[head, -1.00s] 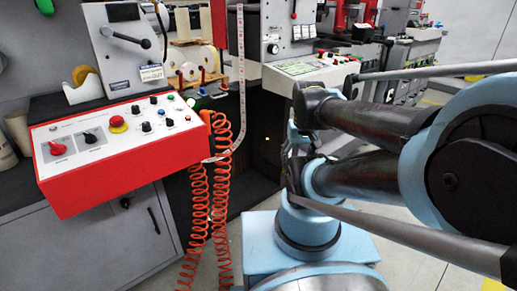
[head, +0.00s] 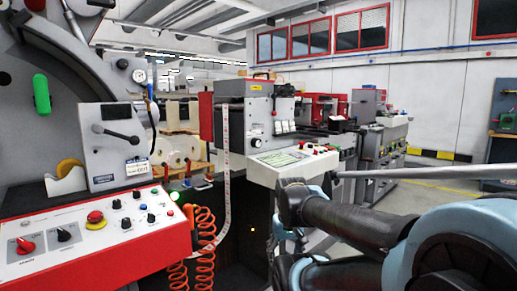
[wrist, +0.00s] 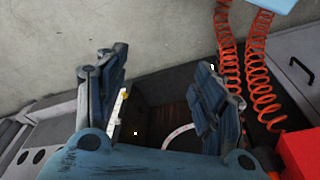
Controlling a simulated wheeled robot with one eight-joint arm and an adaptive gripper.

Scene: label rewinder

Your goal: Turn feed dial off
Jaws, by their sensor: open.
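A white-topped control panel with red sides (head: 150,255) is at lower left in the head view. On it are a red dial (head: 25,245), a black dial (head: 66,233), a red mushroom button (head: 95,219) and several small knobs. The dial labels are too small to read, so I cannot tell which is the feed dial. A red corner (wrist: 300,153) shows at lower right there.
Orange coiled cables (head: 206,245) hang at the panel's right end and also show in the wrist view (wrist: 230,60). A grey machine with a lever (head: 115,134) stands behind the panel. A second white console (head: 290,165) stands behind my arm.

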